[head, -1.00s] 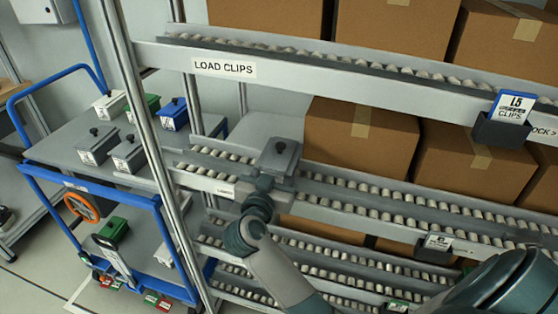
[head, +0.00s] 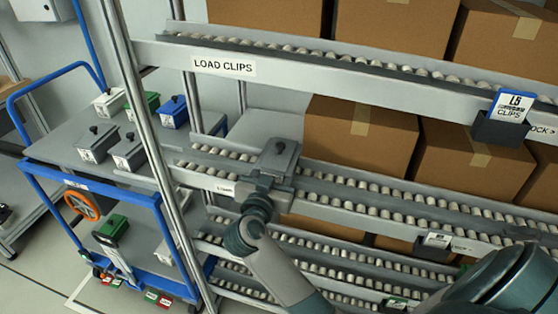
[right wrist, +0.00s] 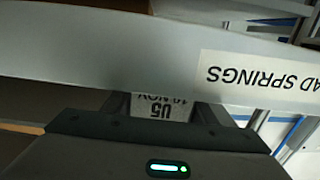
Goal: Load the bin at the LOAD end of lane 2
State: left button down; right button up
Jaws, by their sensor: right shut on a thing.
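A grey lidded bin (head: 277,158) with a dark knob is over the left end of the middle roller lane (head: 345,188), below the LOAD CLIPS rail. My right gripper (head: 266,183) is shut on its front side. I cannot tell whether the bin rests on the rollers or hangs just above them. In the right wrist view the bin's white label (right wrist: 160,106) shows upside down between the fingers. The lane's front rail (right wrist: 90,55) crosses close beyond, with a label (right wrist: 262,80) partly reading SPRINGS. My left gripper is not in view.
The upper lane (head: 340,65) runs above the bin, with large cartons (head: 360,135) behind the rack. A rack post (head: 150,150) stands to the left. A blue-framed cart (head: 95,180) carries grey, white, green and blue bins. More roller lanes lie below.

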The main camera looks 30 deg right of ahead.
jog(key=o, duration=1.6)
jog(key=shift+f, duration=0.1)
jog(key=shift+b+v, duration=0.45)
jog(key=shift+v, duration=8.3)
